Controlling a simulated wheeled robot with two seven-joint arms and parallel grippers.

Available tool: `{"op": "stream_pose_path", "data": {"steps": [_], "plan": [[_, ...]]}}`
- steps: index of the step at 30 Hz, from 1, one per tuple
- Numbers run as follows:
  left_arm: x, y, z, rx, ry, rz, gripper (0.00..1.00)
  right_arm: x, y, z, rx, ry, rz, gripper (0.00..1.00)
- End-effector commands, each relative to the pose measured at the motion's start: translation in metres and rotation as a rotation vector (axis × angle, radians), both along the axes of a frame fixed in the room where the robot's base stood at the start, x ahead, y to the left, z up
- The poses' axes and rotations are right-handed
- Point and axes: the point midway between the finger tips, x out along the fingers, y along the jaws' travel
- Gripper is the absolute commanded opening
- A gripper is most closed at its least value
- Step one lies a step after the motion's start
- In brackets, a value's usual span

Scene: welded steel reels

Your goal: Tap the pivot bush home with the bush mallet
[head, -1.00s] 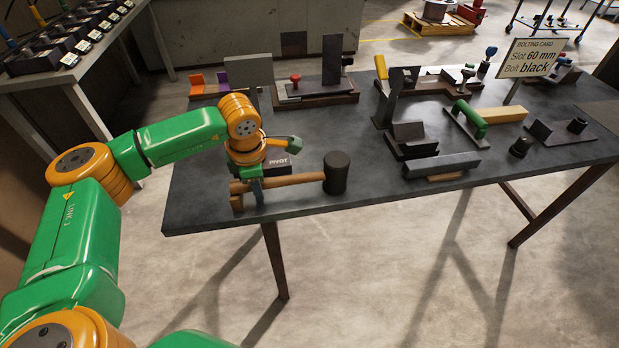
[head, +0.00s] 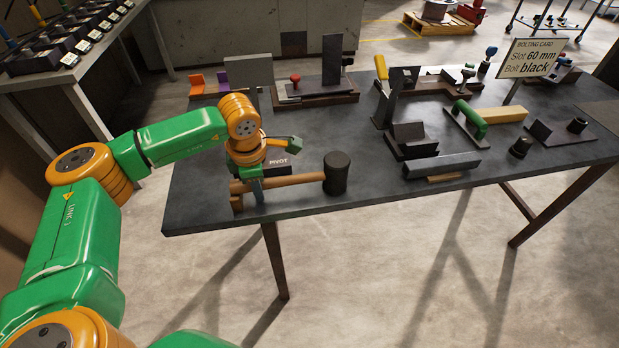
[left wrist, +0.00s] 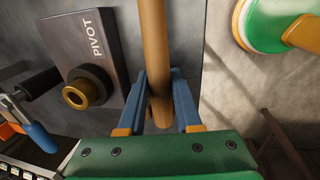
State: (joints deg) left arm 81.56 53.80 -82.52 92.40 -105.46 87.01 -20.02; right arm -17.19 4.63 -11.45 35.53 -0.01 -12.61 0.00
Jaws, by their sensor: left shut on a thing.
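The bush mallet has a dark head (head: 336,173) and a long wooden handle (head: 300,180), lying level above the front left of the table. My left gripper (head: 258,192) is shut on the handle, left of the head. In the left wrist view its blue fingers (left wrist: 161,105) flank the handle (left wrist: 154,50). The dark block marked PIVOT (head: 280,163) stands just behind the handle. In the left wrist view the brass pivot bush (left wrist: 83,93) shows in a dark ring beside the PIVOT lettering. My right gripper is out of view.
The dark table (head: 210,207) also carries a green-handled tool (head: 470,118), a grey bar (head: 441,165), a bolting card (head: 530,60) and several steel fixtures. The table's front middle is clear.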

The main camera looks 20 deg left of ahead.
Motion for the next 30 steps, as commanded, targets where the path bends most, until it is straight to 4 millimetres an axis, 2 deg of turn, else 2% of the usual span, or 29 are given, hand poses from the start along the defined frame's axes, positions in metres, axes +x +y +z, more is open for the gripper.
{"op": "stream_pose_path", "data": {"steps": [19, 30], "plan": [[0.001, 0.0, 0.07, -0.001, -0.003, -0.001, 0.0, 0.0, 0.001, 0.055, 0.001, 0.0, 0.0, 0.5], [-0.002, -0.002, 0.074, -0.001, -0.003, -0.003, 0.0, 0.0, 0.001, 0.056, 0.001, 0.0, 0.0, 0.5]]}}
